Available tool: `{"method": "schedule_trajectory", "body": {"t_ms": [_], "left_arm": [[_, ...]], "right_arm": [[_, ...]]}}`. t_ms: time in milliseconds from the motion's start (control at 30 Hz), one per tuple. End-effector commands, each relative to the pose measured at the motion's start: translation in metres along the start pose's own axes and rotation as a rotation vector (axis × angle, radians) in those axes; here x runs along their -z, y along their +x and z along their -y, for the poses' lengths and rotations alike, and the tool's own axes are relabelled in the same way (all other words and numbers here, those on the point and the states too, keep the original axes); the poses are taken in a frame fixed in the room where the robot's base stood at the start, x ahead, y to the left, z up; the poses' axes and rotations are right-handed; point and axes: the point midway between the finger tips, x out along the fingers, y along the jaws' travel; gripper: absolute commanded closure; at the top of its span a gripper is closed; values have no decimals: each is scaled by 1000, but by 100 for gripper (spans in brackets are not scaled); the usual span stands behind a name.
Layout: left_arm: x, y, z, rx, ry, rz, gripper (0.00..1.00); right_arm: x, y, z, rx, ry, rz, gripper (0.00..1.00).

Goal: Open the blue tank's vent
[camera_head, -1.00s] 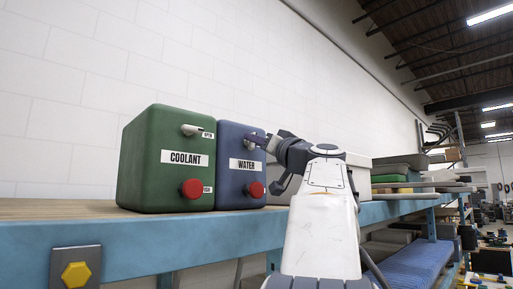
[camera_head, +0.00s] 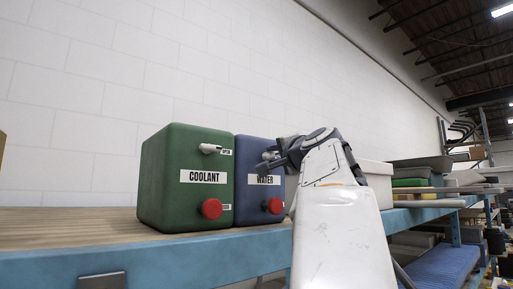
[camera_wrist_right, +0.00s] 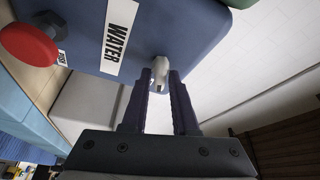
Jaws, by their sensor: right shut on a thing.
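The blue tank (camera_head: 248,206), labelled WATER, stands on the shelf just right of the green COOLANT tank (camera_head: 160,190). A small white vent lever (camera_head: 267,155) sits high on its front, partly hidden by my gripper. My right gripper (camera_head: 268,167) is at this lever. In the right wrist view the blue tank (camera_wrist_right: 185,35) fills the top and the white lever (camera_wrist_right: 159,72) lies between the two dark fingers, which are shut on it. The blue tank's red knob (camera_head: 274,206) is below the label. My left gripper is not in view.
The green tank has its own white lever (camera_head: 210,149) and red knob (camera_head: 211,208). The wooden shelf top (camera_head: 60,230) is clear to the left. A pale box (camera_head: 374,178) stands behind my right arm, with stacked goods further right.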

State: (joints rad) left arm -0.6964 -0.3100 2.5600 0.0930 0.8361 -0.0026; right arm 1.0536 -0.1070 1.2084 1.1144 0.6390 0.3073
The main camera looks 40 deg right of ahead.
Motion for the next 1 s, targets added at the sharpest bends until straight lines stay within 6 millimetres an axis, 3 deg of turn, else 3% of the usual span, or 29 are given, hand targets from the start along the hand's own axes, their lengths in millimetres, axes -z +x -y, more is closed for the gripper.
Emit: {"method": "schedule_trajectory", "body": {"t_ms": [433,1000], "left_arm": [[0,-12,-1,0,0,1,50],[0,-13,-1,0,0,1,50]], "right_arm": [[1,0,1,-109,268,-1,100],[0,0,0,-137,337,0,100]]}}
